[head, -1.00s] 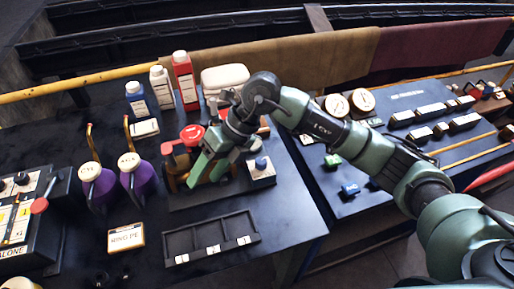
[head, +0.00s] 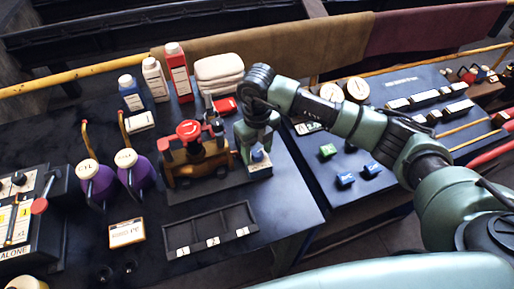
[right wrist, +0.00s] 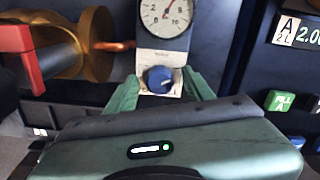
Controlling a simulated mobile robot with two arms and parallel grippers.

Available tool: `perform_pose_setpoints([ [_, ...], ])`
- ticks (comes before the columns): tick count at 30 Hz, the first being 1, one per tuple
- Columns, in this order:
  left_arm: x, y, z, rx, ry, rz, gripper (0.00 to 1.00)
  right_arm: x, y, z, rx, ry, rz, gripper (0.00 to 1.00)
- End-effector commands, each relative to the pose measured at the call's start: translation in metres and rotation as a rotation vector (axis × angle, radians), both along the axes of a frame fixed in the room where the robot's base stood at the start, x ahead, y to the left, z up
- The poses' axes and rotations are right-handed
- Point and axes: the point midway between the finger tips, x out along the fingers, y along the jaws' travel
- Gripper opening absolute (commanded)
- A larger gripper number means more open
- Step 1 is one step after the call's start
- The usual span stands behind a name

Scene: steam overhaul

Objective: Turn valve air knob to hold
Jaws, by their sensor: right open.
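A blue round knob (right wrist: 158,79) sits low on a small white-fronted panel (right wrist: 187,61) below a dial gauge (right wrist: 165,16) in the right wrist view. The knob also shows in the head view (head: 257,155), at the right end of the small brass engine's base. My right gripper (head: 254,146) is over this panel with its fingers pointing down. In the right wrist view my right gripper (right wrist: 161,88) is open, one green finger on each side of the knob, with gaps visible. The knob's markings are too small to read. My left gripper is out of view.
The brass engine (head: 195,162) with a red handwheel (head: 188,130) stands just left of the gripper. A black tray (head: 193,225) lies in front. Purple jugs (head: 134,178) and bottles stand left and behind. A blue panel (head: 385,200) with coloured knobs is at right.

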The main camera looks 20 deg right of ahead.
Motion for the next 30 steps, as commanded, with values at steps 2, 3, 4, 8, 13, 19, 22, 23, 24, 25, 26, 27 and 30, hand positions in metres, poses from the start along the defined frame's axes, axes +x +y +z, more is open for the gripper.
perform_pose_setpoints([
  [2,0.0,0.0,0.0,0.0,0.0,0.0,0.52,0.0,0.0,-0.001,0.0,0.0,0.0,0.52],
  [3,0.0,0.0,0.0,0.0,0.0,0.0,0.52,0.0,0.0,-0.001,0.0,0.0,0.001,0.52],
  [4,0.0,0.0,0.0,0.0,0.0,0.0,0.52,0.0,0.0,-0.001,0.0,0.0,0.001,0.52],
  [8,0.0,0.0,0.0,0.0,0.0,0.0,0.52,0.0,0.0,-0.001,0.0,0.0,0.001,0.38],
  [13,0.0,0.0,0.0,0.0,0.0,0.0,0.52,0.0,0.0,-0.001,0.0,0.0,0.001,0.0],
  [19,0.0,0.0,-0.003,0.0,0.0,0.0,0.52,0.0,0.0,-0.001,0.0,-0.001,0.01,0.0],
  [22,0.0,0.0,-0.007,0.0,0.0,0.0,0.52,0.0,0.0,-0.002,-0.001,-0.001,0.033,0.0],
  [23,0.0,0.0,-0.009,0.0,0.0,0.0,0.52,0.0,0.0,-0.003,0.0,-0.002,0.043,0.0],
  [24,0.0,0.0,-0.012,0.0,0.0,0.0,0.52,0.001,0.0,-0.003,0.0,-0.002,0.059,0.0],
  [25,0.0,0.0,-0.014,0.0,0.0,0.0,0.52,0.001,0.0,-0.003,0.0,-0.003,0.073,0.0],
  [26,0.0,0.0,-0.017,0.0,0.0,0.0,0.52,0.001,0.0,-0.003,0.0,-0.003,0.09,0.0],
  [27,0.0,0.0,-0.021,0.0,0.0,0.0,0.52,0.001,0.0,-0.004,0.0,-0.003,0.113,0.0],
  [30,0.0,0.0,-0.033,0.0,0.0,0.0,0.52,0.001,0.0,-0.005,-0.001,-0.003,0.185,0.0],
])
